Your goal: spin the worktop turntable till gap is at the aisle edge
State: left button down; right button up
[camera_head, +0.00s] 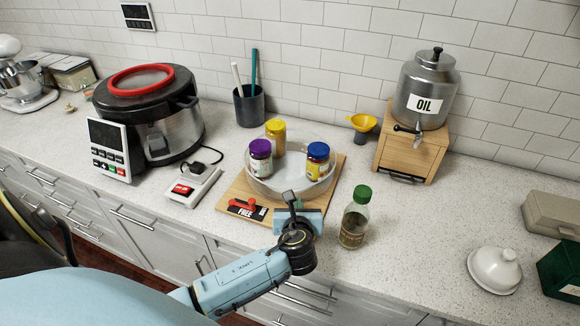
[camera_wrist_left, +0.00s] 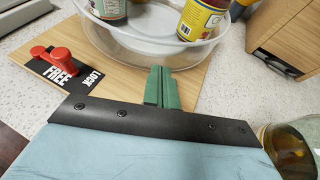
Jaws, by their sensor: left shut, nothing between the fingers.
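The turntable (camera_head: 266,191) is a clear, round, rimmed tray on a wooden board (camera_head: 332,185). It carries a purple-lidded jar (camera_head: 260,160) at left, a yellow-lidded jar (camera_head: 276,133) at back and a blue-lidded jar (camera_head: 317,163) at right. The widest empty stretch between jars faces the front, towards my left gripper. A red lever (camera_wrist_left: 60,58) on a black FREE/LOCK plate lies beside the word FREE. My left gripper (camera_head: 291,199) is shut and empty at the front rim; its green fingers (camera_wrist_left: 163,88) point at the tray wall. Contact is unclear. My right gripper is out of view.
A green-capped bottle (camera_head: 355,218) stands close to the right of my left gripper. A red-switched box (camera_head: 191,187) and a large cooker (camera_head: 150,110) are at left. An oil dispenser (camera_head: 425,90) stands on a wooden stand behind right.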

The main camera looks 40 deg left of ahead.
pick_arm(q)
jog(key=shift+w+a, duration=0.6)
jog(key=shift+s+a+p, duration=0.7)
jog(key=shift+p, duration=0.1)
jog(key=shift+a, duration=0.1)
jog(key=shift+s+a+p, duration=0.35)
jog(key=shift+a+p, duration=0.15)
jog(key=shift+a, duration=0.35)
jog(key=shift+s+d, duration=0.1)
